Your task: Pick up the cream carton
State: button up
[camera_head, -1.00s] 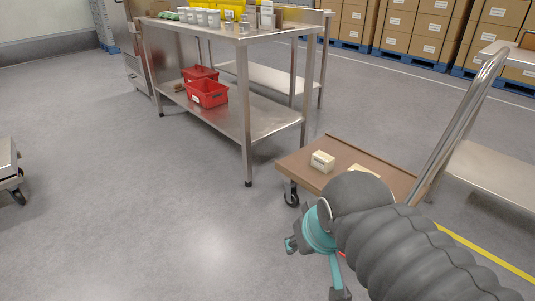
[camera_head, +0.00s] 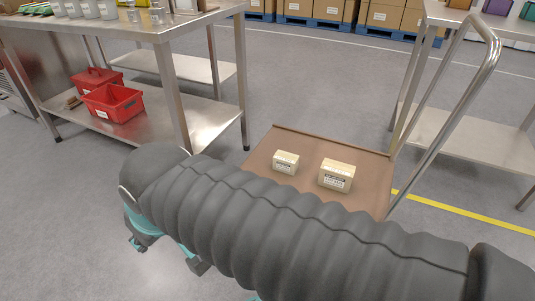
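Two cream cartons with printed labels sit apart on a brown platform cart in the camera_head view. The smaller carton (camera_head: 285,162) is on the left. The larger carton (camera_head: 337,174) is to its right and slightly nearer. My gripper (camera_head: 168,254) is at the lower left, left of the cart and away from both cartons. Its teal and dark fingers look spread and empty. My grey ribbed arm hides part of the gripper and the near part of the cart.
The cart's brown deck (camera_head: 312,145) has a metal push handle (camera_head: 447,105) on its right. A steel table (camera_head: 185,28) stands at the left, with red bins (camera_head: 113,103) on its lower shelf. Another steel table (camera_head: 450,140) is at the right. Grey floor is open at the lower left.

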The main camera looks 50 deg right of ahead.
aim_at(283, 162)
jog(key=z, duration=0.7)
jog(key=i, duration=1.2)
jog(key=z, duration=0.9)
